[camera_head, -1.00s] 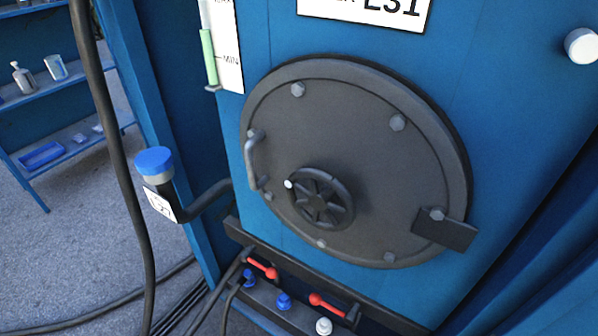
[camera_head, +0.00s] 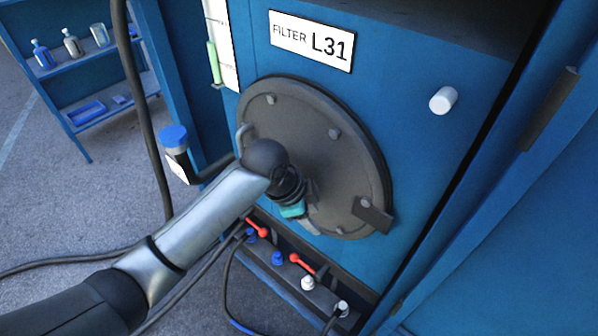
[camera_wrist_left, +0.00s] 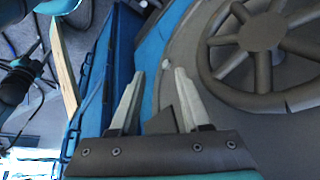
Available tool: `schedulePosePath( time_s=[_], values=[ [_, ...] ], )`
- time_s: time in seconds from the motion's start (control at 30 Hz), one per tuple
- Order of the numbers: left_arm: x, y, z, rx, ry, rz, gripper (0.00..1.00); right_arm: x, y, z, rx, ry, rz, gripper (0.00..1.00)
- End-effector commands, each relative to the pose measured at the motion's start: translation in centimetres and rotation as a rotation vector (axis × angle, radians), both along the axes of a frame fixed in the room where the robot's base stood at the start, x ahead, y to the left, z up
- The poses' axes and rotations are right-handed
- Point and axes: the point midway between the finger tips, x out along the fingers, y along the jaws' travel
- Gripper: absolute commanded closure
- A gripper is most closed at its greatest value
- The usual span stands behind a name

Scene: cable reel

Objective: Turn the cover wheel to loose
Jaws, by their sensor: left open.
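The round dark grey cover (camera_head: 300,130) is on the blue cabinet in the head view, with bolts around its rim and a latch plate at lower right. Its spoked cover wheel (camera_wrist_left: 262,38) fills the upper right of the left wrist view. In the head view the wheel is mostly hidden behind my left wrist and gripper. My left gripper (camera_head: 306,222) is in front of the lower cover; in the wrist view its two fingers (camera_wrist_left: 159,85) are apart with nothing held. The wheel lies to the right of the fingers. Whether they touch the cover cannot be told. My right gripper is out of view.
A FILTER L31 label (camera_head: 311,41) and a white knob (camera_head: 443,100) are above the cover. Red-handled valves (camera_head: 302,264) line the ledge below. A blue-capped pipe (camera_head: 174,139) and a black hose (camera_head: 140,100) stand left. A shelf (camera_head: 105,110) is farther back.

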Motion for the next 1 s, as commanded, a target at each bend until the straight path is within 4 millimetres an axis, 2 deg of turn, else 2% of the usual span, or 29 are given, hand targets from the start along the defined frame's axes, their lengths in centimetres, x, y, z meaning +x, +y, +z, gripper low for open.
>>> schedulePosePath(
  time_s=[0.03,0.27,0.4,0.6,0.7,0.8,1.0],
  values=[
    [0.2,-0.2,2.8,0.027,-0.025,-0.078,0.53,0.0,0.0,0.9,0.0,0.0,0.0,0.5],
    [2.1,0.6,7.9,0.157,-0.069,-0.351,0.53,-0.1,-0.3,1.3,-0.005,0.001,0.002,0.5],
    [3.2,1.9,11.7,0.254,-0.082,-0.515,0.53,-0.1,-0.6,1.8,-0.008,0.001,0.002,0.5],
    [4.0,3.7,15.3,0.348,-0.079,-0.659,0.53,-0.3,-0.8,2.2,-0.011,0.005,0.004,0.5],
    [4.1,4.1,16.0,0.369,-0.075,-0.689,0.53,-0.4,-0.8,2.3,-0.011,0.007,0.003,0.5],
    [4.2,4.3,15.9,0.375,-0.073,-0.701,0.53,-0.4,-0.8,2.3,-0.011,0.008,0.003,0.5],
    [4.5,4.0,12.9,0.374,-0.069,-0.702,0.53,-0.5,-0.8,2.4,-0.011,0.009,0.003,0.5]
  ],
)
